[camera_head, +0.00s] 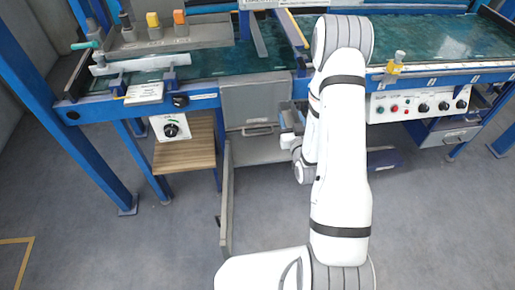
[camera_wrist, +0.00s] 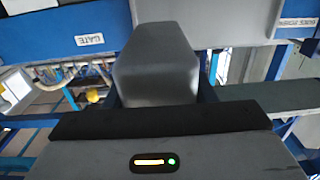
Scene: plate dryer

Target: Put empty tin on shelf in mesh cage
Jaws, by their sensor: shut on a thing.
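In the wrist view my gripper (camera_wrist: 155,108) reaches forward from its dark housing, and a plain grey block-like shape (camera_wrist: 155,65) fills the space straight in front of it. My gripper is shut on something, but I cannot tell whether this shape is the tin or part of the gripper. In the head view my arm comes down to the right of the grey cabinet (camera_head: 254,104), and my fingertips and what they hold cannot be made out. I cannot identify a tin, shelf or mesh cage with certainty in either view.
A thin grey upright panel (camera_head: 226,205) stands below the cabinet. A wooden shelf (camera_head: 185,146) is to its left. A control box (camera_head: 420,103) with knobs is right of my arm. Blue posts (camera_head: 75,110) frame the machine. The floor (camera_head: 430,225) at right is clear.

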